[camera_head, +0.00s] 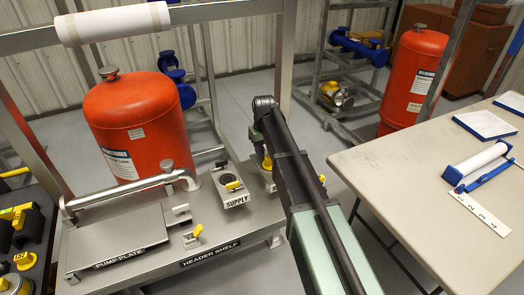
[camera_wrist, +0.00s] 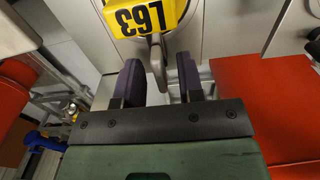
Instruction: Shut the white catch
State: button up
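A small white catch-like bracket (camera_head: 180,213) stands on the grey skid deck by the pump plate. A second pale fitting with a yellow lever (camera_head: 193,236) sits just in front of it. I cannot tell which of them is the white catch, or whether it is open or shut. In the wrist view my gripper (camera_wrist: 160,78) has its two dark purple fingers apart. In the head view my arm hides the fingertips.
A red tank (camera_head: 137,125) and a bent silver pipe (camera_head: 130,190) stand on the skid left of my arm. The SUPPLY block (camera_head: 236,199) lies between pipe and arm. A grey post (camera_head: 285,50) rises close by. A table (camera_head: 440,175) fills the right side.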

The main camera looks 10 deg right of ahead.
notch_tip(320, 180, up, 7)
jog(key=p, duration=0.7)
jog(key=shift+r, duration=0.1)
jog(key=m, duration=0.4)
jog(key=shift+r+m+p, duration=0.25)
jog(key=shift+m+p, duration=0.05)
jog(key=shift+p, duration=0.05)
jog(key=shift+m, duration=1.2)
jog(key=shift+r+m, duration=0.25)
jog(key=shift+m, duration=0.75)
jog(key=m, duration=0.2)
jog(key=m+p, duration=0.1)
jog(key=m, duration=0.1)
jog(key=shift+r+m, duration=0.2)
jog(key=shift+m, duration=0.2)
